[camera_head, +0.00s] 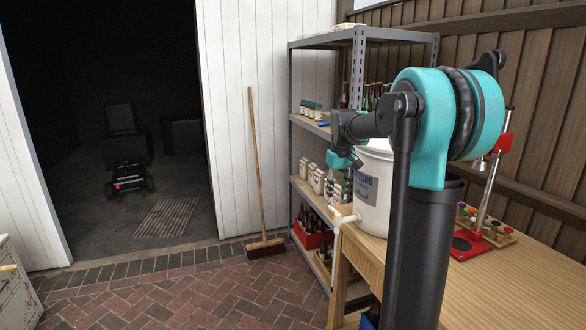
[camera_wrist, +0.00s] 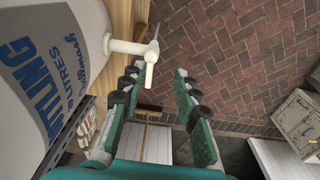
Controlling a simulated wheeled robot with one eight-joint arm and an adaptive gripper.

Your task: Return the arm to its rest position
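My arm rises in the right half of the head view and bends left over the wooden workbench (camera_head: 510,290). In the head view, the gripper (camera_head: 339,180) is small and partly hidden beside the white bucket's left side. The white bucket (camera_head: 373,190) stands on the bench behind my arm, with a white tap near its base. In the wrist view, the bucket (camera_wrist: 40,60) fills the left side and its tap (camera_wrist: 133,48) lies close to the fingers.
A metal shelf (camera_head: 294,130) with bottles and jars stands behind the bench. A red bottle capper (camera_head: 472,245) is at the right. A broom (camera_head: 257,170) leans on the white wall. A metal cabinet (camera_head: 17,290) is at lower left; the brick floor (camera_head: 170,300) between is clear.

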